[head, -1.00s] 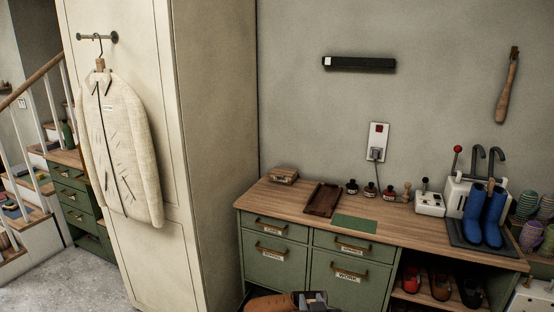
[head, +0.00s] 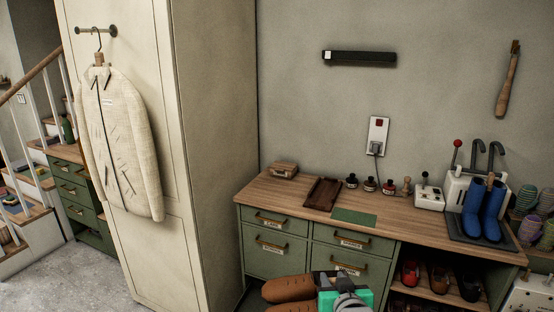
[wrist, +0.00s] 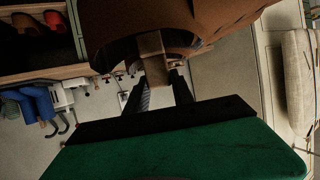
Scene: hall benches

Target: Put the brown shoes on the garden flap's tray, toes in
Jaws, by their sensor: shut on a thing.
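My gripper (head: 335,284) is shut on the brown shoes (head: 288,288), low in the middle of the head view, in front of the green cabinet. Two rounded brown ends point left there, the lower one cut by the frame edge. In the wrist view the brown shoes (wrist: 185,25) fill the top, with a lighter brown block (wrist: 152,58) at the dark fingers of my gripper (wrist: 162,82). I cannot make out the garden flap or its tray in these frames.
The green cabinet's wooden top (head: 285,195) holds a dark wooden tray (head: 323,193), a green mat (head: 354,217), several small jars and blue boots (head: 483,212) on a dark tray. Other shoes (head: 440,279) stand on the shelf below. A cream cupboard (head: 215,150) stands left; grey floor is clear.

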